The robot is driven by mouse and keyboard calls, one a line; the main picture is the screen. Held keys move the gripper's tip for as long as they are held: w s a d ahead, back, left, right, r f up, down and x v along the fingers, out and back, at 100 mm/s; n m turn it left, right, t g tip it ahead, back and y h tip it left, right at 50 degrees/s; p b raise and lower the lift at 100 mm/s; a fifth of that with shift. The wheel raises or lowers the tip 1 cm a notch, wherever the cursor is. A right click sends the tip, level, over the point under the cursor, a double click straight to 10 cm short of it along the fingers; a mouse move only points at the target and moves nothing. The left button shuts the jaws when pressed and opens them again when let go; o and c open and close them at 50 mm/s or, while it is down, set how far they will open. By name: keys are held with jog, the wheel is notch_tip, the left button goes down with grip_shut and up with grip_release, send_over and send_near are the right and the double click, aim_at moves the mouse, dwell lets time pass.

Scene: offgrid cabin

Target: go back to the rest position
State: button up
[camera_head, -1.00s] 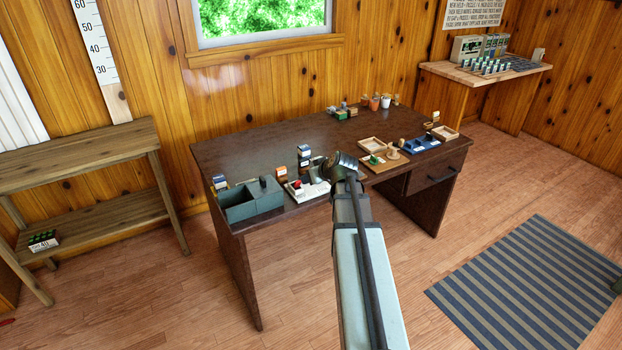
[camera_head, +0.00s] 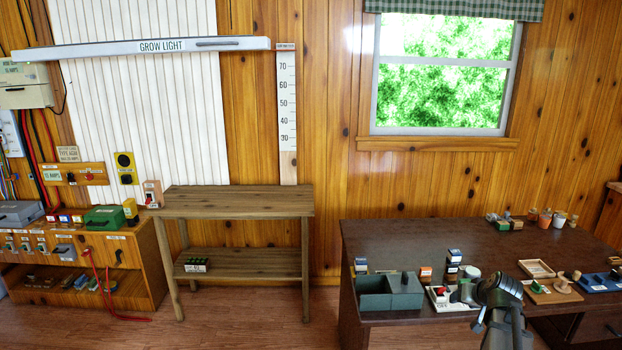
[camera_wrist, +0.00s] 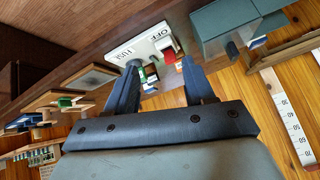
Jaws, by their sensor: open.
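My gripper (camera_wrist: 162,84) shows in the wrist view with its two dark fingers spread and nothing held between them. Beyond the fingertips is a white board (camera_wrist: 130,52) marked OFF and FUSE, with a red switch (camera_wrist: 167,53) and a green part. In the head view my gripper (camera_head: 466,293) is over the front of the dark desk (camera_head: 400,240), and it partly hides the white board (camera_head: 437,306). I cannot tell the exact gap between the fingertips and the board.
A grey-green bin (camera_head: 390,300) stands left of the board. Small boxes (camera_head: 453,262) stand behind it. Wooden trays (camera_head: 537,268) and a blue tray (camera_head: 598,284) lie to the right. The desk's back left is clear. A wooden shelf table (camera_head: 240,205) stands farther left.

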jog(key=s+a+f+g, duration=0.35)
jog(key=s+f, duration=0.35)
jog(key=f, duration=0.3)
jog(key=s+a+f+g, duration=0.2)
jog(key=s+a+f, duration=0.35)
jog(key=f, duration=0.35)
jog(key=s+a+f+g, duration=0.3)
jog(key=s+a+f, duration=0.1)
jog(key=s+f, duration=0.5)
jog(key=s+a+f+n+g, duration=0.1)
jog(key=s+a+f+g, duration=0.1)
jog(key=s+a+f, duration=0.3)
jog(key=s+a+f+n+g, duration=0.1)
jog(key=s+a+f, duration=0.4)
jog(key=s, duration=0.6)
jog(key=s+a+f+n+g, duration=0.1)
jog(key=s+a+f+g, duration=0.2)
jog(key=s+a+f, duration=0.2)
jog(key=s+f, duration=0.2)
jog(key=s, duration=0.1)
jog(key=shift+a+f, duration=0.2)
jog(key=shift+a, duration=0.1)
